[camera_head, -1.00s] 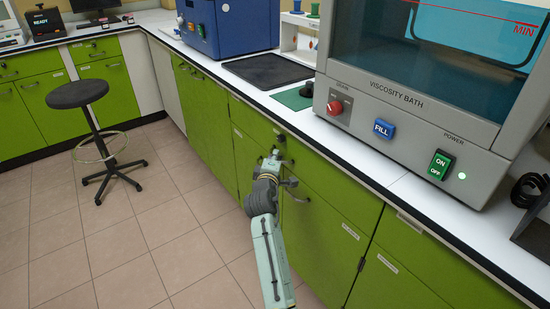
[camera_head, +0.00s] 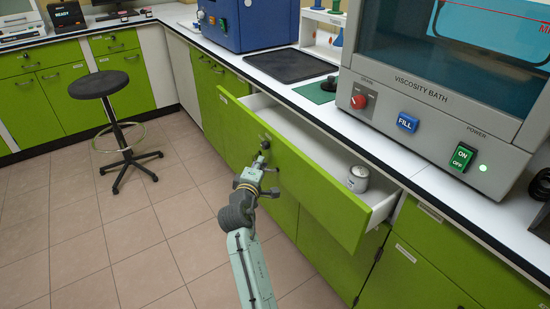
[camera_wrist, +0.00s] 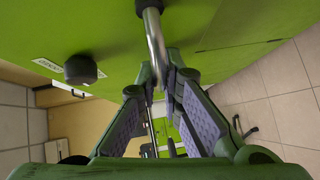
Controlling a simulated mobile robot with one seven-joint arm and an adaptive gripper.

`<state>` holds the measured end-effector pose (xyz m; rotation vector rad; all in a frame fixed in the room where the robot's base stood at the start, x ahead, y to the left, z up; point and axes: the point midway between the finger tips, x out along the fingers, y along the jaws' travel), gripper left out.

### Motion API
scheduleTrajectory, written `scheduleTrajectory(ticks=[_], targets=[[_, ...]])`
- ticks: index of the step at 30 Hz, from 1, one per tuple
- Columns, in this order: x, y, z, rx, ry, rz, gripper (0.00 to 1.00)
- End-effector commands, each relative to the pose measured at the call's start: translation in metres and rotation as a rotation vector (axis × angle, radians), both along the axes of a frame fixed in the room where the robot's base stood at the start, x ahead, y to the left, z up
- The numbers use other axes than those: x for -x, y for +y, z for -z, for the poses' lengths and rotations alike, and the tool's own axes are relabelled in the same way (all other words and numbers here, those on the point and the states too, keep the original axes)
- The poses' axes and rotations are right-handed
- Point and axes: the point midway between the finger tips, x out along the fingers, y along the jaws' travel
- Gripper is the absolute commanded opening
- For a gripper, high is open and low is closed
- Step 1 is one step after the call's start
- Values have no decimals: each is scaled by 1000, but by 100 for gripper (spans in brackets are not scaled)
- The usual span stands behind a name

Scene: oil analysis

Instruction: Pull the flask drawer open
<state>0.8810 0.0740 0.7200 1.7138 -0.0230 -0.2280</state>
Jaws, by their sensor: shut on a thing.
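The green-fronted drawer (camera_head: 315,190) under the counter stands open, with its white inside showing. A small grey can with a pale lid (camera_head: 357,180) stands inside near its right end. My gripper (camera_head: 261,164) is at the outer face of the drawer front. In the wrist view, my gripper (camera_wrist: 160,80) is shut around the metal bar handle (camera_wrist: 155,42), which runs between its two fingers. A dark round knob (camera_wrist: 80,68) on the drawer front is beside the handle and clear of the fingers. The drawer's far inner left end is partly hidden by its front.
The viscosity bath (camera_head: 430,110) stands on the counter above the drawer's right side. A blue machine (camera_head: 245,22) and a black mat (camera_head: 291,65) are farther left. A black stool (camera_head: 105,85) stands on open tiled floor at the left.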

Motion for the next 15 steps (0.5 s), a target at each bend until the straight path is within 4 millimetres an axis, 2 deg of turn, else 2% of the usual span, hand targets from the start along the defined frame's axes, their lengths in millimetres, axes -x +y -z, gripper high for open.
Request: scheduleTrajectory(ticks=[1, 3, 15], targets=[[10, 14, 1, -2, 1, -5, 0], [21, 31, 1, -2, 1, -6, 0], [83, 115, 0, -2, -1, -5, 0]])
